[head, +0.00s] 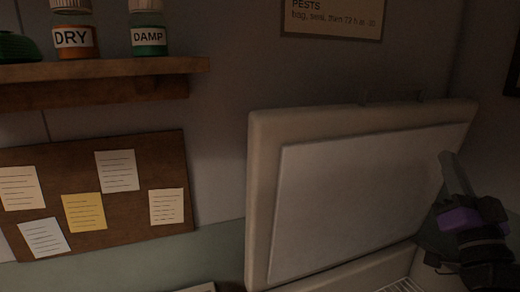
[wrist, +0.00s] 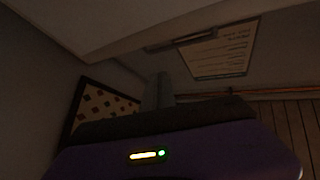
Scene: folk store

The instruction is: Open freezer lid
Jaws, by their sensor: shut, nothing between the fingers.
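The freezer lid (head: 365,195) stands raised, close to upright, with its pale inner panel facing me in the head view. Part of the freezer's light rim (head: 345,275) shows below it, with a slatted inside at the bottom edge. My gripper (head: 446,158) is at the right edge of the lid, its grey fingers pointing up and overlapping the panel's right side. I cannot tell whether they touch it. In the wrist view the fingers are together and empty, and a pale slab, likely the lid (wrist: 110,25), spans the top.
A wooden shelf (head: 105,70) with jars labelled DRY (head: 76,39) and DAMP (head: 149,37) is at upper left. A cork board (head: 125,220) with several notes hangs below it. A framed sign (head: 333,17) hangs above the lid. The wall is close behind the lid.

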